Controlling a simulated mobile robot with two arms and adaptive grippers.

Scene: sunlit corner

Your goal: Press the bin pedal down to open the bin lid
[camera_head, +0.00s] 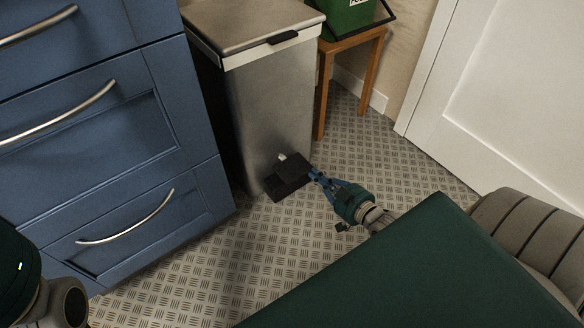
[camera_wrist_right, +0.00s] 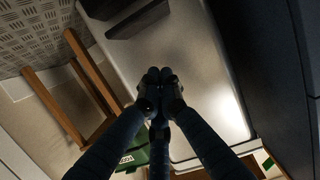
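The bin (camera_head: 272,115) is a tall grey metal box. Its flat lid (camera_head: 255,22) looks closed. The black pedal (camera_head: 288,176) sticks out at the bin's foot, just above the floor. My right gripper (camera_head: 313,172) reaches in from the right, its fingertips at the pedal's right edge; I cannot tell if they touch. In the right wrist view the fingertips of my right gripper (camera_wrist_right: 160,76) are together with nothing between them. The bin's front (camera_wrist_right: 190,60) lies behind them, and the dark pedal (camera_wrist_right: 138,20) is at the top. My left gripper is not in view.
A blue drawer cabinet (camera_head: 110,120) stands close to the bin's left. A wooden stool (camera_head: 323,85) with a green box (camera_head: 345,18) on it stands to the right. A white door (camera_head: 500,90) is further right. The patterned floor (camera_head: 245,255) before the bin is clear.

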